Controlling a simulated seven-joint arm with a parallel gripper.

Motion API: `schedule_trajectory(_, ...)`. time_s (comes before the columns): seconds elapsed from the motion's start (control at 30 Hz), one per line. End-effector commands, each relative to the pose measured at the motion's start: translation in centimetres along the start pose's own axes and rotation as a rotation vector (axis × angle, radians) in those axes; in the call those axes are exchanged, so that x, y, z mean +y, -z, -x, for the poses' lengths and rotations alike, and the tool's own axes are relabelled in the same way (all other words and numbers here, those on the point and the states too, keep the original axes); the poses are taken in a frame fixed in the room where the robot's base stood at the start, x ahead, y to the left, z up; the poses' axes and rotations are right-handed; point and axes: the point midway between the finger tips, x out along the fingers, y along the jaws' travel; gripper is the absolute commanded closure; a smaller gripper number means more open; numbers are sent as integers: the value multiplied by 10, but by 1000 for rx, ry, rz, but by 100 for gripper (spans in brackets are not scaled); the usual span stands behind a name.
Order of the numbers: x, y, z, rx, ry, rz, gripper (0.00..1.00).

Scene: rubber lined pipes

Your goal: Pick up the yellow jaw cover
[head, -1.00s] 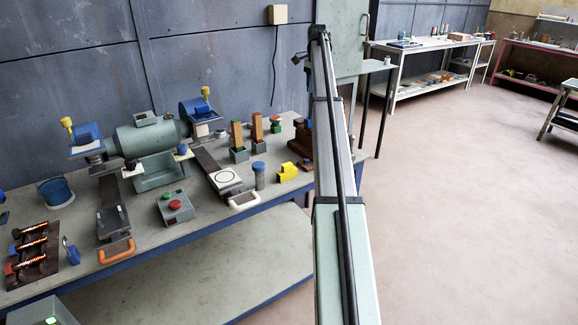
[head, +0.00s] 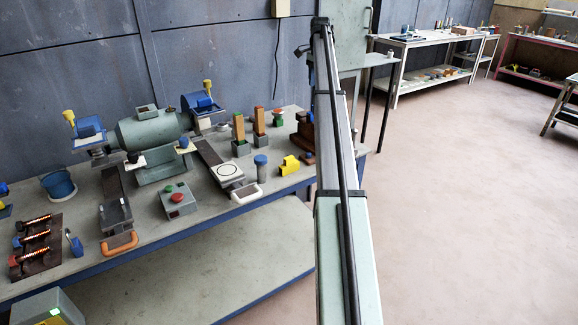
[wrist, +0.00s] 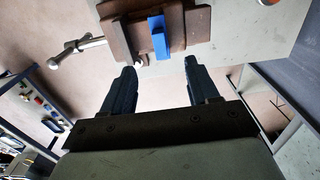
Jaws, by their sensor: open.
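A small yellow stepped block (head: 289,165), which looks like the yellow jaw cover, sits on the workbench near its right front edge. It does not show in the wrist view. My gripper (wrist: 159,66) is open and empty in the wrist view, its two dark fingers spread apart. It is near a brown vise (wrist: 172,28) with a blue piece (wrist: 159,37) at its jaws. The vise (head: 301,143) also shows in the head view, partly behind my arm. My fingers cannot be made out clearly in the head view.
A blue-capped cylinder (head: 261,168) stands left of the yellow block, with a white-handled plate (head: 228,172) further left. Two upright orange blocks (head: 258,122) stand behind. A green grinder (head: 150,132) fills the bench's middle. Floor to the right is clear.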

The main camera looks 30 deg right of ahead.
Motion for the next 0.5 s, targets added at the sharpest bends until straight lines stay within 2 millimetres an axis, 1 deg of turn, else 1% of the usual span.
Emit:
schedule_trajectory(0.07, -4, -6, 0, 0, 0, 7, 40)
schedule_trajectory(0.13, -11, -16, -1, 0, 0, 19, 40)
schedule_trajectory(0.23, -23, -38, -5, -2, -3, 44, 40)
schedule_trajectory(0.3, -28, -61, -11, -4, -6, 67, 40)
schedule_trajectory(0.37, -28, -85, -19, -6, -10, 87, 40)
schedule_trajectory(0.4, -22, -102, -26, -7, -12, 100, 40)
schedule_trajectory(0.47, -15, -127, -36, -6, -17, 119, 40)
schedule_trajectory(0.5, -8, -142, -42, -4, -21, 129, 40)
